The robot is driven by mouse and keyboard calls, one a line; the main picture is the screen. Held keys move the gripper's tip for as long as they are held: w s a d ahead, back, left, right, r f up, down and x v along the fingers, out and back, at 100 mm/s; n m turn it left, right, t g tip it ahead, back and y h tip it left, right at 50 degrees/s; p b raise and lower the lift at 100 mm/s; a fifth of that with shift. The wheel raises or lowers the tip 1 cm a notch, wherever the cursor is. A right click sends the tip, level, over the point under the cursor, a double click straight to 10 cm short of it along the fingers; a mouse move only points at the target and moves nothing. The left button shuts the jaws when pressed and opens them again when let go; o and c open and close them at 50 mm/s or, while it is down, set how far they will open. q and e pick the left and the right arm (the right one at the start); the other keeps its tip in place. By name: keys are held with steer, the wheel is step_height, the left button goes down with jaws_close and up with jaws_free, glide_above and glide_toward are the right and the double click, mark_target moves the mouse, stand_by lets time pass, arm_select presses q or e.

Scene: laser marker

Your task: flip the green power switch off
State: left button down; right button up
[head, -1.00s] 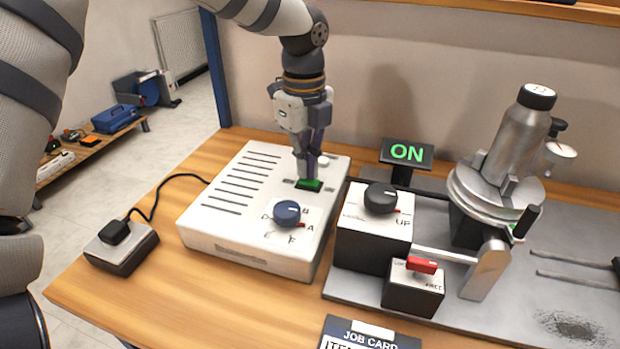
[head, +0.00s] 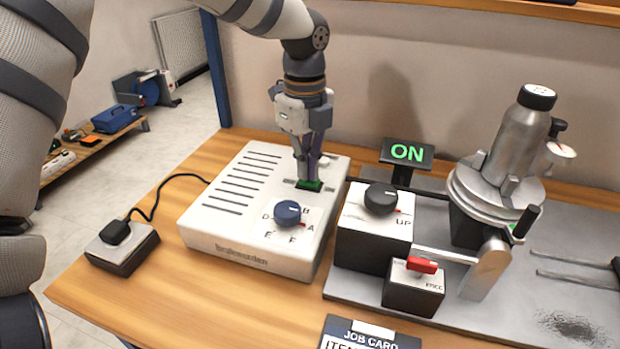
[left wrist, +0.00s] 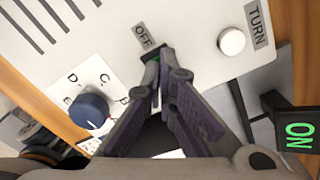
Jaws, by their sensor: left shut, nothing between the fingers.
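The green power switch (head: 309,185) sits on top of the white control box (head: 225,235), toward its back right. My left gripper (head: 307,178) is shut and empty, pointing down with its fingertips at the switch. I cannot tell which way the switch is tipped. The display sign (head: 407,152) reads ON in green. My right gripper is not in view.
A blue knob (head: 288,213) is on the box in front of the gripper, and a white button (left wrist: 231,41) is beside the switch. A black-knobbed box (head: 380,199), a red-switch box (head: 421,266) and a clamped metal bottle (head: 515,135) stand to the right.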

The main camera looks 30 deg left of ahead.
arm_select(q)
steer(key=shift+r+p, duration=0.3)
steer(key=shift+r, duration=2.85)
steer(key=shift+f, duration=0.1)
